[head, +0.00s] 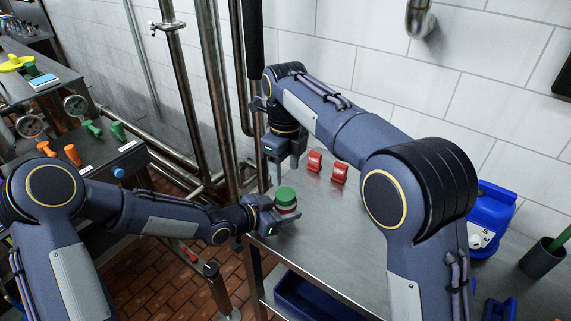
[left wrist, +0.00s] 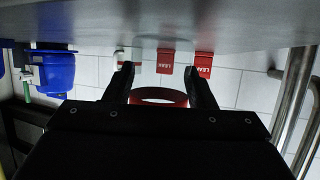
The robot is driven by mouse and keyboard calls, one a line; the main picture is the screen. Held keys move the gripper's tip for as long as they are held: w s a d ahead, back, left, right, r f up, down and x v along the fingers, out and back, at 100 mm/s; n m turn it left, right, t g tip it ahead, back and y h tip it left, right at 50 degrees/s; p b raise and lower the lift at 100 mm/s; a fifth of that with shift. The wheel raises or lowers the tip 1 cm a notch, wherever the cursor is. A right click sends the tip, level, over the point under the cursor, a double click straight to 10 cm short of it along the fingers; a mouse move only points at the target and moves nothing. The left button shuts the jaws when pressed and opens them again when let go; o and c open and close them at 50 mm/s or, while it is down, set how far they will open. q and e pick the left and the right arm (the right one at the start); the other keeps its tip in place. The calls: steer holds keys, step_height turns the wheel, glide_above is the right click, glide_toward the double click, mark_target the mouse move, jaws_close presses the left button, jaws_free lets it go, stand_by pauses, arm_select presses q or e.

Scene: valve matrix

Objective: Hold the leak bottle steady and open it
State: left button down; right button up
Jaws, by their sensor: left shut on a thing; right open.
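The leak bottle (head: 287,210) stands near the left end of the steel table, with a green cap (head: 286,195) above a red and pale body. My left gripper (head: 276,215) is shut on its body from the left. In the left wrist view, whose picture is upside down, the red band of the bottle (left wrist: 159,97) lies between the two fingers of my left gripper (left wrist: 161,88). My right gripper (head: 285,160) is open and empty, pointing down behind and above the bottle, apart from the cap.
Two red LEAK tags (head: 315,161) stand on the steel table (head: 330,245) behind the bottle. Vertical pipes (head: 210,90) rise behind the left gripper. A valve bench (head: 105,155) is at the left.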

mark_target(286, 194)
step_height(286, 194, down, 7)
steer(key=shift+f, duration=0.2)
stand_by(0.3)
